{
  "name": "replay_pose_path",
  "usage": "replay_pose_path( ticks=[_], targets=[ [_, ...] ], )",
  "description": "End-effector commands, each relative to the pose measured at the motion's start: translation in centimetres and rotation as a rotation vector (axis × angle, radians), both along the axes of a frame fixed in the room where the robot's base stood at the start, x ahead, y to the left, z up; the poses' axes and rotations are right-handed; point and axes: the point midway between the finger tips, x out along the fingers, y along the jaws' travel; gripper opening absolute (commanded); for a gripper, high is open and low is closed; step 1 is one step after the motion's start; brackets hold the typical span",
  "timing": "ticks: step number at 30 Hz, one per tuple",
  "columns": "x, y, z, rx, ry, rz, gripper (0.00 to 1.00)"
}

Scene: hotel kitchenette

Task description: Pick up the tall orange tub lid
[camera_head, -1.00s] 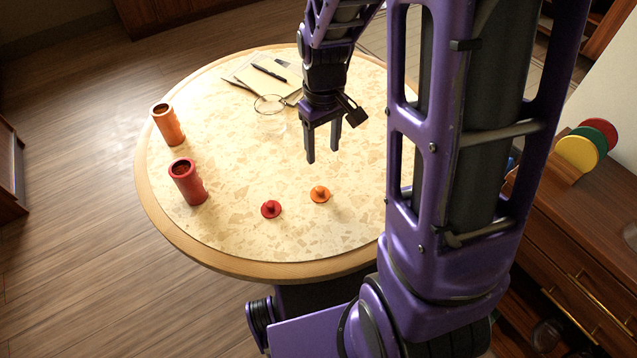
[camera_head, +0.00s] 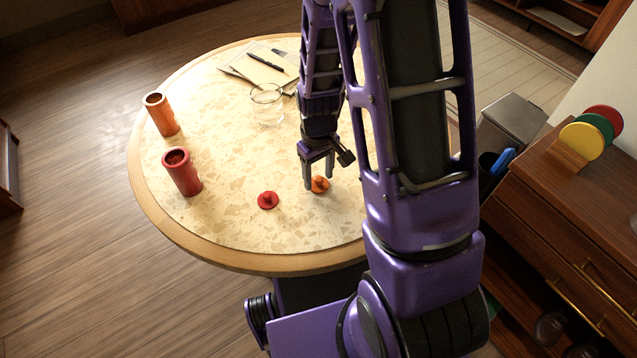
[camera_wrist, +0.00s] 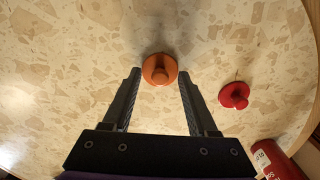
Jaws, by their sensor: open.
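The orange lid (camera_head: 320,185) lies flat on the round table with its knob up. In the wrist view the orange lid (camera_wrist: 159,70) sits just beyond and between my fingertips. My gripper (camera_head: 319,186) is open and empty, pointing down close above the lid; a finger hides part of it in the head view. The gripper also shows in the wrist view (camera_wrist: 159,75). An orange tub (camera_head: 161,115) stands open-topped at the table's left edge.
A red lid (camera_head: 268,200) lies just left of the orange lid. A red open tub (camera_head: 182,172) stands at the left. A glass (camera_head: 267,104), papers (camera_head: 235,73) and a pen (camera_head: 266,62) are at the back. The front of the table is clear.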

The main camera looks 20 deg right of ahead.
Motion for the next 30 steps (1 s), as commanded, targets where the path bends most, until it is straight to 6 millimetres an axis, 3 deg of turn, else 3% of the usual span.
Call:
replay_pose_path(
  ticks=[6, 16, 30],
  targets=[
    [0.02, 0.01, -0.05, 0.0, -0.001, 0.0, 0.59],
    [0.02, 0.0, -0.04, 0.0, -0.001, 0.0, 0.01],
    [0.08, 0.01, 0.69, 0.001, -0.003, 0.0, 0.0]
  ],
)
